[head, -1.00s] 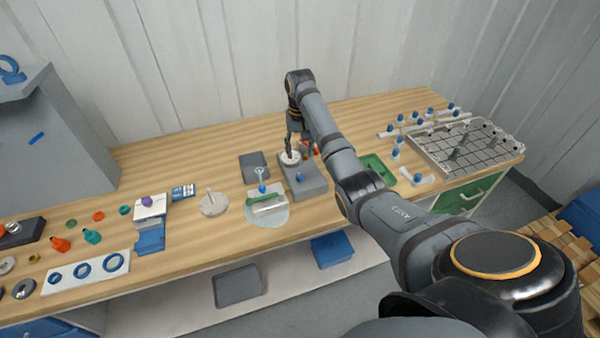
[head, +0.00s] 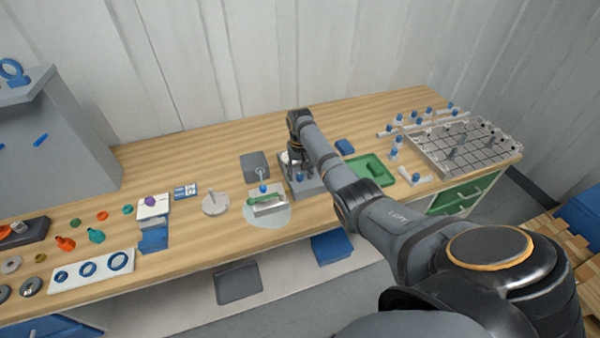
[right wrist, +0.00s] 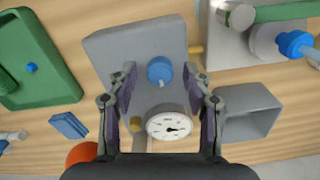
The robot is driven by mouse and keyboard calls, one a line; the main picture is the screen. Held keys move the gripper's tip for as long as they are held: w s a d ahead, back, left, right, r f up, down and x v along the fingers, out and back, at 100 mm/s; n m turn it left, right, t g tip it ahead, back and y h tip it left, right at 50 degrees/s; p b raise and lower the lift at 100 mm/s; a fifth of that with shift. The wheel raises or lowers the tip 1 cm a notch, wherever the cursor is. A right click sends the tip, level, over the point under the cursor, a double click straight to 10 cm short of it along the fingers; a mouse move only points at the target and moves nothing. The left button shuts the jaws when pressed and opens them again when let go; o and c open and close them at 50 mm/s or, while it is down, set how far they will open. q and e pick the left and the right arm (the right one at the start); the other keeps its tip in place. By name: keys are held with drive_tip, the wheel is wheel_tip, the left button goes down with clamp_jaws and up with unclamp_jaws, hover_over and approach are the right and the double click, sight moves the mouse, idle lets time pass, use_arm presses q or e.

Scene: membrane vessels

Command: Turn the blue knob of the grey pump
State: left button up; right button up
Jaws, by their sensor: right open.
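The grey pump (head: 312,189) is a flat grey box on the wooden bench, and it also shows in the right wrist view (right wrist: 118,46). Its blue knob (head: 299,178) sits on top, with a small pale pointer visible in the right wrist view (right wrist: 159,69). A round white gauge (right wrist: 169,124) stands on the same box, nearer my wrist. My right gripper (head: 296,168) points down over the pump. Its open fingers (right wrist: 160,78) lie either side of the knob and gauge in the right wrist view. Whether they touch the knob cannot be told. My left gripper is out of view.
A green tray (head: 384,181) and a small blue block (head: 345,146) lie right of the pump. An orange ball (right wrist: 82,154) shows near my right wrist.

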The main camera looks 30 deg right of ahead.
clamp_jaws()
drive_tip(key=shift+n, duration=0.3)
drive_tip(key=n+p, duration=0.1)
drive_tip(key=n, duration=0.1)
drive_tip(key=shift+r+n+p, duration=0.15)
drive_tip(key=shift+n+p, duration=0.15)
drive_tip(key=shift+p, duration=0.05)
drive_tip(key=n+p, duration=0.1)
drive_tip(key=n, duration=0.3)
drive_tip(key=shift+n, duration=0.3)
drive_tip(key=n+p, duration=0.1)
drive_tip(key=n, duration=0.4)
drive_tip(key=shift+n, duration=2.5)
